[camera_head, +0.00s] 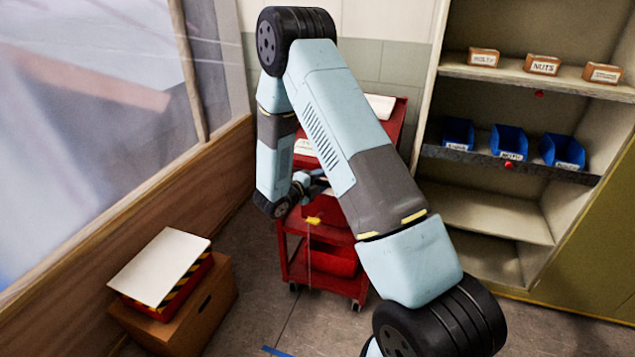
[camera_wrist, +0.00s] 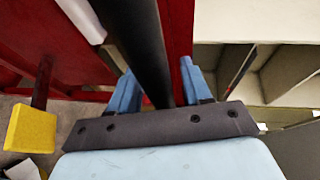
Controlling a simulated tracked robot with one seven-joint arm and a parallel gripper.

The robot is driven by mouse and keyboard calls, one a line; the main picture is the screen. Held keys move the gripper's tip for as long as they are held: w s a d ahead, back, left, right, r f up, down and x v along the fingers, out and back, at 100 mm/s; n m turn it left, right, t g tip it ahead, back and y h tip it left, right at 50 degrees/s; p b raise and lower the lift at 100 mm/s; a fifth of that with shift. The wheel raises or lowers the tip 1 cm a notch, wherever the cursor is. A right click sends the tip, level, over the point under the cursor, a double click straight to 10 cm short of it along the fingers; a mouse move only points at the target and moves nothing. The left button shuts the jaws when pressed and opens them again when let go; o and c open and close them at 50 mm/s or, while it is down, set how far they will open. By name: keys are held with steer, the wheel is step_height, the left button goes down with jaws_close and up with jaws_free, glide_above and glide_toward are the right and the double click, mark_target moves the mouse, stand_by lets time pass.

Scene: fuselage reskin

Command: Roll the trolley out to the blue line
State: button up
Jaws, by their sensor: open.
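The red trolley (camera_head: 325,284) stands against the back wall, partly hidden behind my arm. Its red frame also fills much of the wrist view (camera_wrist: 62,35). My gripper (camera_head: 318,182) is at the trolley's upper front. In the wrist view my gripper (camera_wrist: 158,88) is open, with a blue finger on each side of a dark bar (camera_wrist: 145,45) that looks like the trolley handle. I cannot tell whether the fingers touch it. A yellow tag (camera_head: 313,220) hangs at the trolley's front. A short piece of the blue line (camera_head: 277,352) shows on the floor at the bottom edge.
A cardboard box (camera_head: 190,315) with a striped case and white sheet (camera_head: 160,266) on top stands left of the trolley. A shelf unit (camera_head: 500,200) with blue bins (camera_head: 508,142) stands close on the right. The floor between trolley and blue line looks clear.

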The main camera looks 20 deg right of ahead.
steer(key=shift+c, duration=0.2)
jaws_close()
stand_by(0.3)
